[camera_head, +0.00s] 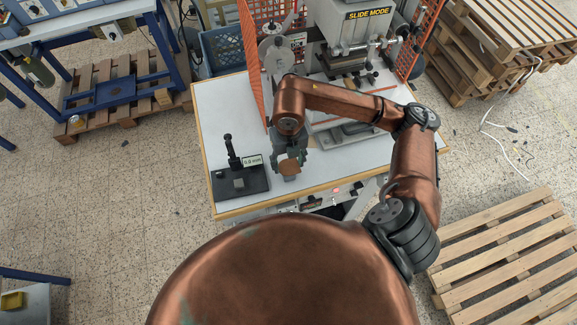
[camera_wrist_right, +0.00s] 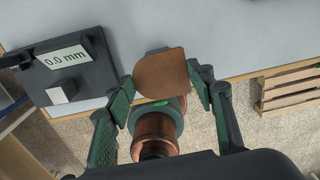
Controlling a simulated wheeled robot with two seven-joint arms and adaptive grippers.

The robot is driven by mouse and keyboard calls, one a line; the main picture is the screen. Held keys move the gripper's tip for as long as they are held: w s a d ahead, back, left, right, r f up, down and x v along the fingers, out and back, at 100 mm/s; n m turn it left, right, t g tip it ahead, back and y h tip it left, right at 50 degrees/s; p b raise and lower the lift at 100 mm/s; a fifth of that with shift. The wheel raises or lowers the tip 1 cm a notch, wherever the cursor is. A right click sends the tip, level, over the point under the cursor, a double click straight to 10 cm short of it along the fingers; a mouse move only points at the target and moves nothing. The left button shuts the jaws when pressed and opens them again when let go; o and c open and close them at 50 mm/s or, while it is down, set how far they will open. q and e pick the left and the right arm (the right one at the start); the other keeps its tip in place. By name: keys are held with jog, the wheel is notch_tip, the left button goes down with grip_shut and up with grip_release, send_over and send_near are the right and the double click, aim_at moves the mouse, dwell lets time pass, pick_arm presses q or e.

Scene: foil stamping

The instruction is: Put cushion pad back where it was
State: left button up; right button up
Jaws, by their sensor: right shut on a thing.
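The cushion pad, a brown flat piece with one rounded end, shows in the head view (camera_head: 289,164) and in the right wrist view (camera_wrist_right: 161,74). My right gripper (camera_head: 287,167) is shut on it. In the right wrist view, the green-lined fingers (camera_wrist_right: 161,91) grip the pad from both sides. The pad is held near the front edge of the white table (camera_head: 221,104), to the right of the black gauge stand (camera_head: 256,183). I cannot tell its exact height. My left gripper is not in view.
The gauge stand carries a "0.0 mm" label and a small grey block (camera_wrist_right: 61,92). A stamping press (camera_head: 345,30) with orange mesh guards (camera_head: 250,45) stands at the back of the table. Wooden pallets (camera_head: 510,250) lie on the floor at right.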

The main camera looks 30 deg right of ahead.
aim_at(288, 166)
jog(key=shift+f, duration=1.55)
jog(key=o, duration=0.7)
notch_tip(288, 166, up, 12)
jog(key=shift+r+b, duration=0.15)
jog(key=shift+b, duration=0.2)
